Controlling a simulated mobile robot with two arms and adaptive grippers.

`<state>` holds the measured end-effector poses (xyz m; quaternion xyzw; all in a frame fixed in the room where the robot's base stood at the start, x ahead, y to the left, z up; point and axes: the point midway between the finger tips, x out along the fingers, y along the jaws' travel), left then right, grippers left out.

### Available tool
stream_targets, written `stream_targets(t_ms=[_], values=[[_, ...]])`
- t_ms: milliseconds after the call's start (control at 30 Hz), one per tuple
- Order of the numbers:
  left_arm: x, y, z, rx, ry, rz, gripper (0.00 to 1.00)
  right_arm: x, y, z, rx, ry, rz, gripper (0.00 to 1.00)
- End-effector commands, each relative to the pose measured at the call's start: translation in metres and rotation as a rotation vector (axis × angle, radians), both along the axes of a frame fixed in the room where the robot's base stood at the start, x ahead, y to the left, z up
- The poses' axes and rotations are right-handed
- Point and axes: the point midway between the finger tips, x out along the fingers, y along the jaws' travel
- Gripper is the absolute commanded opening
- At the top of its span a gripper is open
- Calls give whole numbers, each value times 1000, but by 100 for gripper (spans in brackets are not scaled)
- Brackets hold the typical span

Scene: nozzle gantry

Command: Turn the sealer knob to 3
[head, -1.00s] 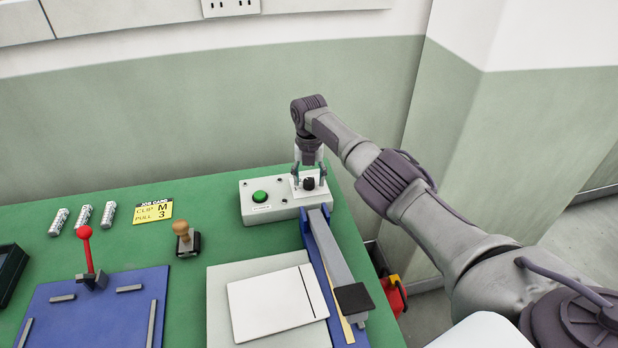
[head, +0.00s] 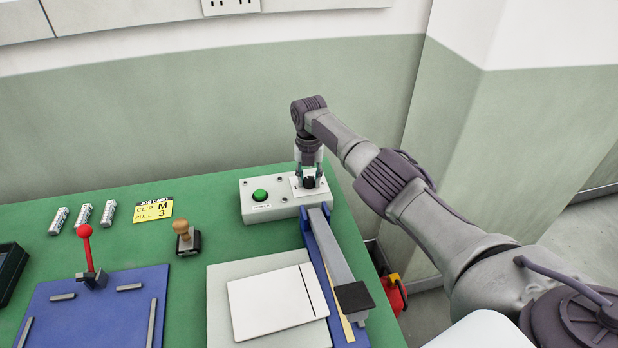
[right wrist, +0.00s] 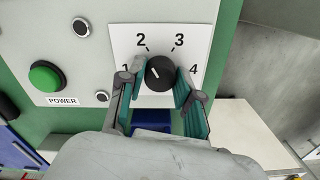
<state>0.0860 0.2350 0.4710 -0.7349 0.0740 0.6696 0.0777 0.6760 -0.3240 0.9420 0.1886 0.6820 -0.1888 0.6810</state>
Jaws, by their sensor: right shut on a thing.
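The sealer knob (right wrist: 160,73) is a round black dial on a white plate (right wrist: 205,40) marked 1, 2, 3 and 4. Its short white mark seems to point up and left, toward the 2 side. My right gripper (right wrist: 160,85) has its teal-padded fingers on both sides of the knob and is shut on it. In the head view my right gripper (head: 309,178) points straight down at the knob (head: 309,182) on the light grey sealer box (head: 278,211). My left gripper is not in view.
A green POWER button (head: 260,195) is left of the knob. The sealer arm (head: 336,250) extends toward me below the box. A yellow job card (head: 153,211) reads CLIP M, PULL 3. A stamp (head: 186,240) and red-knobbed lever (head: 85,232) stand left.

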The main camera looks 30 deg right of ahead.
Motion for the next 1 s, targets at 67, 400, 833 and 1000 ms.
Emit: stream_targets(t_ms=[67,400,833,1000], values=[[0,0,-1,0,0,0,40,0,0,0,0,-1,-25,0],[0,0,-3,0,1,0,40,1,0,1,1,-4,-264,0],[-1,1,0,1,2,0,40,1,0,2,1,-5,-666,0],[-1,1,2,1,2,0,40,1,0,2,0,-5,-802,0]])
